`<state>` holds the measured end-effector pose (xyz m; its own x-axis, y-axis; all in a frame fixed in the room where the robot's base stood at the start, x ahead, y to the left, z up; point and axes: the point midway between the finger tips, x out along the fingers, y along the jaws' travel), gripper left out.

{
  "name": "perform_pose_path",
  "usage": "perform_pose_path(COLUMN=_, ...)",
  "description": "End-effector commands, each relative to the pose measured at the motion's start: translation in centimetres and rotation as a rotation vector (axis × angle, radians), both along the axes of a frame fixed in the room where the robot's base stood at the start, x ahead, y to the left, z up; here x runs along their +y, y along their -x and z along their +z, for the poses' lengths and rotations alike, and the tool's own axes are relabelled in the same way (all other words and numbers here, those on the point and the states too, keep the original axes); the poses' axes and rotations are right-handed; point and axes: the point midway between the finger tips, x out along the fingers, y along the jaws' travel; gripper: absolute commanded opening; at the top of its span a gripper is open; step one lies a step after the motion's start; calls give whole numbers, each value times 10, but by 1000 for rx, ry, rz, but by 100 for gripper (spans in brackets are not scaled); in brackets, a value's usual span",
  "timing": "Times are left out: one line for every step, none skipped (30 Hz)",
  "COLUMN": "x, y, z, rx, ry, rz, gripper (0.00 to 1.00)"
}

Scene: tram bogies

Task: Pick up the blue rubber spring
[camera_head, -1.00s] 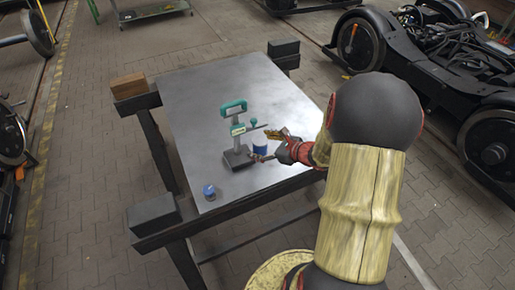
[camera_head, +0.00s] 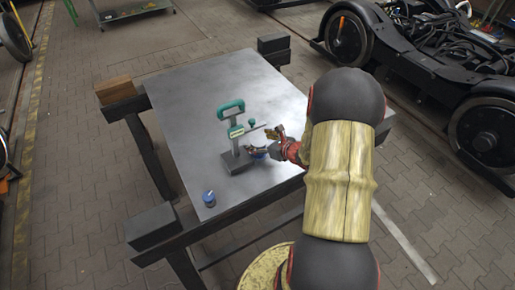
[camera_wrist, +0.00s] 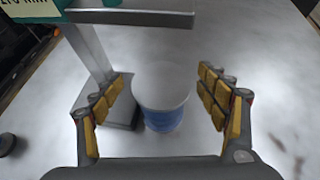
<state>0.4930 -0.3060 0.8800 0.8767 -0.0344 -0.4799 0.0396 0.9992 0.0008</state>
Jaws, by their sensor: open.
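The blue rubber spring (camera_wrist: 163,118) is a short cylinder with a pale top and a blue lower side. It stands upright on the metal table. In the wrist view it lies between the two yellow-padded fingers of my gripper (camera_wrist: 163,100), with a gap on each side. In the head view my gripper (camera_head: 266,143) is low over the table, and only a bit of the blue spring (camera_head: 259,154) shows, the rest hidden by the fingers. My gripper is open and holds nothing.
A green-handled press stand (camera_head: 236,140) stands close left of the spring; its bar (camera_wrist: 130,18) crosses the top of the wrist view. A small blue-topped part (camera_head: 209,198) sits near the table's front left edge. The table's (camera_head: 190,100) far half is clear.

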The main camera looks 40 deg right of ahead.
Motion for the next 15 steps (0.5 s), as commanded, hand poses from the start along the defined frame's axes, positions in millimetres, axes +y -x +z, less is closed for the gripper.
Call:
perform_pose_path(x=0, y=-3, z=-3, rx=0, ry=0, rz=1, gripper=74)
perform_pose_path(x=0, y=-4, z=-4, rx=1, ry=0, rz=1, gripper=74)
perform_pose_path(x=0, y=-8, z=-6, rx=1, ry=0, rz=1, gripper=74)
perform_pose_path(x=0, y=-11, z=-8, rx=0, ry=1, rz=2, gripper=74)
perform_pose_path(x=-1, y=-15, z=-10, rx=0, ry=1, rz=2, gripper=74)
perform_pose_path(x=-1, y=-19, z=-14, rx=1, ry=1, rz=2, gripper=74)
perform_pose_path(x=-1, y=-23, z=-17, rx=1, ry=1, rz=3, gripper=74)
perform_pose_path(x=-1, y=-28, z=-19, rx=1, ry=0, rz=4, gripper=74)
perform_pose_path(x=-2, y=-33, z=-21, rx=0, ry=1, rz=3, gripper=74)
perform_pose_path(x=-2, y=-36, z=-23, rx=0, ry=0, rz=2, gripper=74)
perform_pose_path(x=-2, y=-39, z=-24, rx=0, ry=0, rz=2, gripper=74)
perform_pose_path(x=-2, y=-42, z=-26, rx=1, ry=0, rz=1, gripper=74)
perform_pose_path(x=-3, y=-44, z=-26, rx=1, ry=0, rz=1, gripper=74)
perform_pose_path(x=-3, y=-44, z=-26, rx=1, ry=0, rz=1, gripper=74)
perform_pose_path(x=-3, y=-45, z=-26, rx=1, ry=1, rz=0, gripper=74)
